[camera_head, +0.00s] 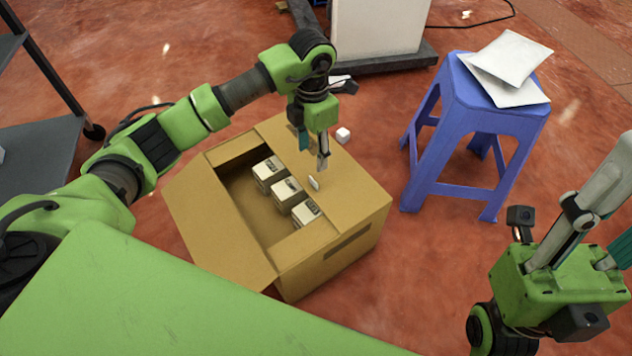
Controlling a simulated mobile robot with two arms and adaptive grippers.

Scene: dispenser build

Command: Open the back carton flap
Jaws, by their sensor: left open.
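The brown carton (352,206) stands on the floor in the middle of the head view. Its left flap (205,225) is folded outward. The back flap (345,180), on the far right side, lies flat and covers part of the opening. Several small white-and-tan boxes (287,190) stand in a row inside. My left gripper (320,165) is open and points down just over the back flap's inner area. I cannot tell whether it touches the flap. My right gripper (602,215) is at the right edge, fingers apart and partly cut off, away from the carton.
A blue stool (465,120) with white packets (510,62) on top stands right of the carton. A small white cube (342,134) is behind the carton. A white cabinet (380,28) is at the back, and a dark shelf (40,150) at the left.

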